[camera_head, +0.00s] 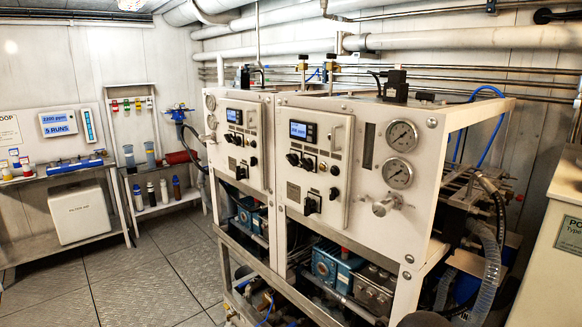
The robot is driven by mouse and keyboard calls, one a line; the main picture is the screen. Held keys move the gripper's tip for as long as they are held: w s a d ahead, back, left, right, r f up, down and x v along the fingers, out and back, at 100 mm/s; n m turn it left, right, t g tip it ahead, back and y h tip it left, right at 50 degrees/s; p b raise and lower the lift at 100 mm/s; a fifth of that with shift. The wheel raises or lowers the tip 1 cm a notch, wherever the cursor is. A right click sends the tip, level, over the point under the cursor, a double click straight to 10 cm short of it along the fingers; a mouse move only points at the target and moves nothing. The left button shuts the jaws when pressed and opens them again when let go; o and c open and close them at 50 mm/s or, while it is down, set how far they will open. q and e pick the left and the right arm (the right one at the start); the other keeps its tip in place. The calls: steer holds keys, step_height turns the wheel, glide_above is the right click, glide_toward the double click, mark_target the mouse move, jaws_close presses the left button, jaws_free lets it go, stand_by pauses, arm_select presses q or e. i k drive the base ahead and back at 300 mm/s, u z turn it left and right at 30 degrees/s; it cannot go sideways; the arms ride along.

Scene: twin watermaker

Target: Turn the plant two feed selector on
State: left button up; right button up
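Two white watermaker panels stand side by side, a left panel (226,165) and a nearer right panel (292,221). I cannot read which is plant two. The right panel has a lit blue display (298,130), a row of small black knobs (300,160) and a larger black rotary switch (311,205) low down. The left panel has a similar display (233,116), small knobs (233,139) and a lower black switch (240,173). The labels and exact knob positions are too small to tell.
Pumps (335,266) and hoses fill the open frames below. A shelf (165,207) with bottles stands at the back left. The plated floor (140,280) at left is clear.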

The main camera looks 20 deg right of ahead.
mark_target(293, 159)
steer(key=z, duration=0.1)
steer(key=k, duration=0.4)
steer(key=u, duration=0.6)
steer(key=i, duration=1.35)
steer(key=z, duration=0.5)
